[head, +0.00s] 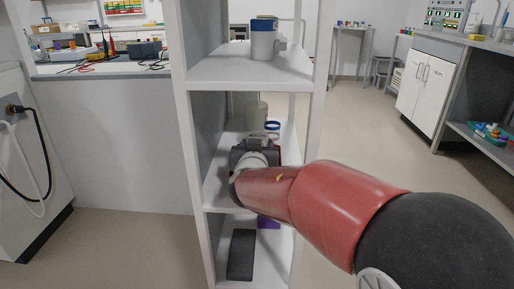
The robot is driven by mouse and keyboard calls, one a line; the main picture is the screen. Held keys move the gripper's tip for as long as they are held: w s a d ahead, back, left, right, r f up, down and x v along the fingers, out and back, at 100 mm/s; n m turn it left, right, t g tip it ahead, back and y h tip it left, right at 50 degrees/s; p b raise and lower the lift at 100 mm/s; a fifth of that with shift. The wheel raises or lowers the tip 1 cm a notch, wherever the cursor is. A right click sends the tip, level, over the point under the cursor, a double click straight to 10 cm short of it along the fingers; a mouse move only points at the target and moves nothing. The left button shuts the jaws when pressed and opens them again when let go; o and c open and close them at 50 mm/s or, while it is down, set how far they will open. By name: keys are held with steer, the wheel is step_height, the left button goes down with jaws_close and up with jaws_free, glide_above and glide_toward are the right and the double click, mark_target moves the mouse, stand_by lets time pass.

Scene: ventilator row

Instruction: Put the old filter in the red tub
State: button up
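My red and black arm reaches from the lower right into the middle level of a white shelf unit (195,150). My gripper (256,137) is at its far end, mostly hidden behind my own wrist, and its fingers cannot be made out. A pale cylinder (257,112) stands just beyond the gripper; I cannot tell whether it is the old filter or whether the gripper touches it. A small item with a blue rim (272,125) is to its right. I cannot make out a red tub with certainty.
A white and blue canister (263,42) stands on the upper shelf. A dark grey slab (241,254) and a purple item (268,222) are on the lower shelf. The shelf uprights close in on my arm. Open floor (365,130) lies to the right.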

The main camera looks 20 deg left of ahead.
steer(key=o, duration=0.5)
steer(key=shift+r, duration=0.15)
steer(key=r+p, duration=0.1)
steer(key=p, duration=0.2)
steer(key=shift+r+p, duration=0.35)
steer(key=shift+p, duration=0.05)
steer(key=b+v, duration=0.1)
steer(key=v, duration=0.3)
steer(key=b+v, duration=0.1)
steer(key=v, duration=0.3)
steer(key=b+v, duration=0.1)
steer(key=v, duration=0.3)
steer(key=shift+f, duration=0.35)
